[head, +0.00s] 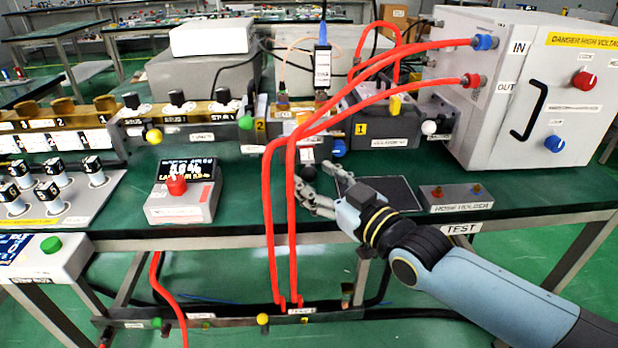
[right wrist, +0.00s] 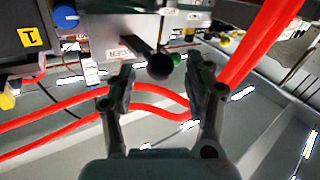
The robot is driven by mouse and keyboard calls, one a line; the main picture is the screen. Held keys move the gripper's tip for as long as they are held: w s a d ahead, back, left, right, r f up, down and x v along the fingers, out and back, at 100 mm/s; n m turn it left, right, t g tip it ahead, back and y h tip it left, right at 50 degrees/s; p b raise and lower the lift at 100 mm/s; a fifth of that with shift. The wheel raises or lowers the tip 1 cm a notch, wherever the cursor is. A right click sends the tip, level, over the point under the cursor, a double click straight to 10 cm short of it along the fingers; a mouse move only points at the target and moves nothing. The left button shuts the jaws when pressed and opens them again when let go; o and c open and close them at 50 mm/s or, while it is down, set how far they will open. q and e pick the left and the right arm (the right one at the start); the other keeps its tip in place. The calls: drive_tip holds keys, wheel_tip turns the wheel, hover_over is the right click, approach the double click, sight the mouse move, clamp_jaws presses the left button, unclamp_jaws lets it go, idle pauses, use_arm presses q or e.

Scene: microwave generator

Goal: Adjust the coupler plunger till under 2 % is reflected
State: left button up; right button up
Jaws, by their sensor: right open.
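The coupler plunger's black ball knob (head: 309,174) sticks out from the front of the coupler on the bench. In the right wrist view the knob (right wrist: 160,66) sits on a dark rod, between my two fingertips. My right gripper (head: 314,181) is open around the knob, with gaps visible on both sides in the wrist view (right wrist: 160,76). A meter box (head: 182,189) with a dark display and a red knob stands on the bench to the left; its digits are too blurred to read surely. My left gripper is out of view.
Two red hoses (head: 279,225) hang down just left of my right gripper. A blue knob (head: 339,148) sits close above the plunger. A dark pad (head: 392,188) and a hose holder (head: 457,197) lie to the right. A white high-voltage cabinet (head: 537,75) stands at the back right.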

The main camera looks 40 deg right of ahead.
drive_tip(key=shift+w+a+b, duration=0.1)
drive_tip(key=shift+w+b, duration=0.2)
drive_tip(key=shift+w, duration=1.05)
clamp_jaws()
